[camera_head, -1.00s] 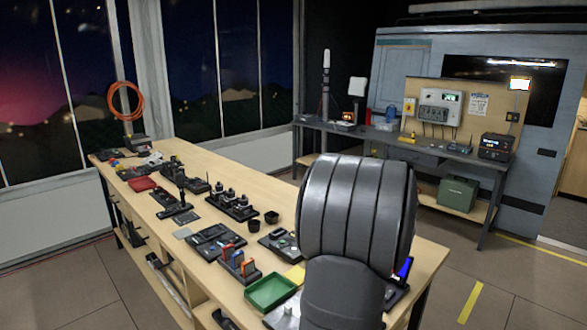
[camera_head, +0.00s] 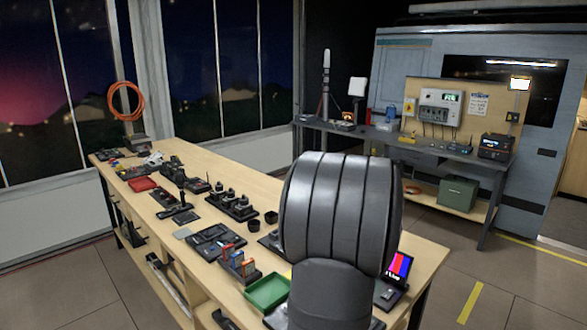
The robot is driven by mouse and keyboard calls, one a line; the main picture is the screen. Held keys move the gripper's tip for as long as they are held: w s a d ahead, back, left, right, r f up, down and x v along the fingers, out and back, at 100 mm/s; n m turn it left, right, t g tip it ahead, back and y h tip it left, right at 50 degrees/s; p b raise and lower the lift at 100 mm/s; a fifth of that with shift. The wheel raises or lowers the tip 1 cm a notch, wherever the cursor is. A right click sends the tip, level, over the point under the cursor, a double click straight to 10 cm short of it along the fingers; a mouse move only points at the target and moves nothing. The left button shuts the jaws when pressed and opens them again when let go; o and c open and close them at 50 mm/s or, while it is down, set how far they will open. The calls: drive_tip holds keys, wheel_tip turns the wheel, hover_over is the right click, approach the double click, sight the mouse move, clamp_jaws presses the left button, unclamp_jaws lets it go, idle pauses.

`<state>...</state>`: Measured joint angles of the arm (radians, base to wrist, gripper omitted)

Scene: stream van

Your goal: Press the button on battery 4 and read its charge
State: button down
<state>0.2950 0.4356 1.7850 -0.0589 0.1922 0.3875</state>
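I cannot pick out battery 4 or its button in this view. Several small upright items coloured orange, red and blue stand in a dark holder (camera_head: 238,266) on the near wooden table; I cannot tell whether they are batteries. A large dark grey link of my own arm fills the centre right and hides part of the table's near right end. My gripper does not show.
The wooden table (camera_head: 160,195) carries a green tray (camera_head: 267,293), dark stands, two small black cups (camera_head: 271,217) and a small colour screen (camera_head: 400,264). At the back, a grey bench (camera_head: 388,141) holds a black box (camera_head: 495,146) below a wall unit with a green display (camera_head: 440,107).

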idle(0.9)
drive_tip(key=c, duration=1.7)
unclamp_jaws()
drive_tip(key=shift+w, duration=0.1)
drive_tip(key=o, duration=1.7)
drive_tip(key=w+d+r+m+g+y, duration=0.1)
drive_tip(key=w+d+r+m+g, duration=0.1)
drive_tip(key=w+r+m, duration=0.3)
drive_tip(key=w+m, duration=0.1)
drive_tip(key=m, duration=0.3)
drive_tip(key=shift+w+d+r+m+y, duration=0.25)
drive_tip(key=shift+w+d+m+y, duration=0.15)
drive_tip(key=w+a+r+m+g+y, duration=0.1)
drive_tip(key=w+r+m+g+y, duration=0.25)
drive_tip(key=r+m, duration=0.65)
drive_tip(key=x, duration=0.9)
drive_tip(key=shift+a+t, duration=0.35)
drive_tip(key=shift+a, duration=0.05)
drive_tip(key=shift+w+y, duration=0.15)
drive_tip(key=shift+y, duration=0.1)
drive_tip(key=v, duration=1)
